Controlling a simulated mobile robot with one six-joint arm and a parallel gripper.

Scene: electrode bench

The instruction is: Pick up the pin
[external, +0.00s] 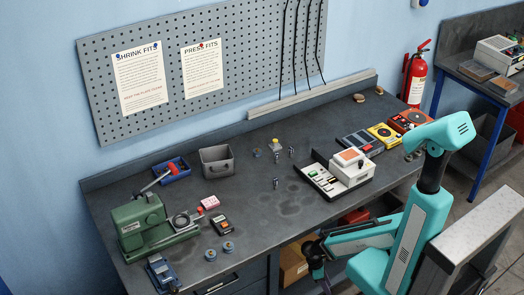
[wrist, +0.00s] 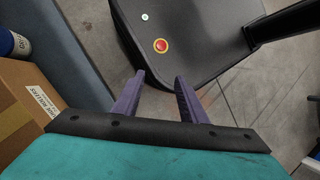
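Several small grey metal pieces that look like pins stand on the dark bench top in the external view. One pin-like piece (external: 276,183) stands alone near the middle, and another (external: 291,153) stands farther back. They are too small to tell exactly which is the pin. My gripper (wrist: 161,76) shows two purple fingers in the wrist view, apart with nothing between them. In the external view my gripper (external: 316,270) hangs low by the bench's front edge, below the top and well away from the pieces. No pin shows in the wrist view.
A green press (external: 142,225) stands at the left of the bench. A grey bin (external: 216,161) is at the back, and a white-and-black device (external: 350,167) is at the right. Open bench surface surrounds the lone piece. A cardboard box (wrist: 25,100) is beside my gripper.

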